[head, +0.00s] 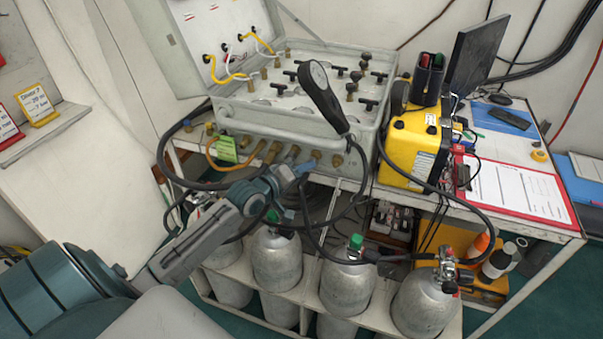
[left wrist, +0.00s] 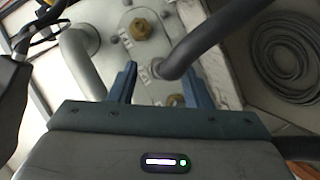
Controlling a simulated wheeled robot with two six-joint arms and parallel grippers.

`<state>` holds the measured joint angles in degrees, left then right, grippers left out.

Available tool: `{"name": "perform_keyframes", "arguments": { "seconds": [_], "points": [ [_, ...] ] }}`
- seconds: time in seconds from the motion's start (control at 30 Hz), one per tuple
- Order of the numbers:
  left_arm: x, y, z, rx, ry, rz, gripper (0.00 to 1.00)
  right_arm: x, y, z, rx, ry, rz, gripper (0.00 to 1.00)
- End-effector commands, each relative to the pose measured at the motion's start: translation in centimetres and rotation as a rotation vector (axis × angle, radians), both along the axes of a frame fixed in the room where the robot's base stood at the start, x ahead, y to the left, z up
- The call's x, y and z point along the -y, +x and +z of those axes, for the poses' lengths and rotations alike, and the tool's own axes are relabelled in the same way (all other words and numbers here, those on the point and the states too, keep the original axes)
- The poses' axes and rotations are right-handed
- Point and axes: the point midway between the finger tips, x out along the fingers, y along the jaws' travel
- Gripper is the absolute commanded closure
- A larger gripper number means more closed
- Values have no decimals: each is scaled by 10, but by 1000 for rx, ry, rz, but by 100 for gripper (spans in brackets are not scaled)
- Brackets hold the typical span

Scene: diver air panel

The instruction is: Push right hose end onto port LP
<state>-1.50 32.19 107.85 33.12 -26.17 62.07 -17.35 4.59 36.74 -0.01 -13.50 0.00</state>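The grey air panel (head: 290,115) stands on the bench, with a row of brass ports (head: 271,153) along its front lower edge. My left gripper (head: 298,170) is close to these ports. In the left wrist view its two blue fingers (left wrist: 161,86) stand apart, and I see nothing clamped between them. Beyond the fingertips a dark grey hose (left wrist: 200,43) runs to the upper right; its lower end meets the panel face near a small label. A brass port (left wrist: 143,26) shows above it. The port labels are too small to read. My right gripper is not in view.
A yellow box (head: 409,150) stands right of the panel. A black hose (head: 167,152) loops at its left. Grey cylinders (head: 276,259) stand below. A red clipboard (head: 515,190) lies on the right.

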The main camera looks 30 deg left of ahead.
Motion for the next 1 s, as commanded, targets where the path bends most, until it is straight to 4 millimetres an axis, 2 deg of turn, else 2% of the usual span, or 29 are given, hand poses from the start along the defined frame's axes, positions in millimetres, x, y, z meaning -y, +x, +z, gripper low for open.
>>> {"name": "perform_keyframes", "arguments": {
  "seconds": [0.27,0.57,0.7,1.0],
  "points": [
    [-2,-8,-1,-6,2,1,56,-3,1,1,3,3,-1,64],
    [-9,-55,12,-6,6,-4,56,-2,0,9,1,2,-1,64],
    [-13,-75,18,-6,5,-2,56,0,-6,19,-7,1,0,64],
    [-17,-98,23,-4,2,1,56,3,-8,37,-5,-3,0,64]
  ]
}}
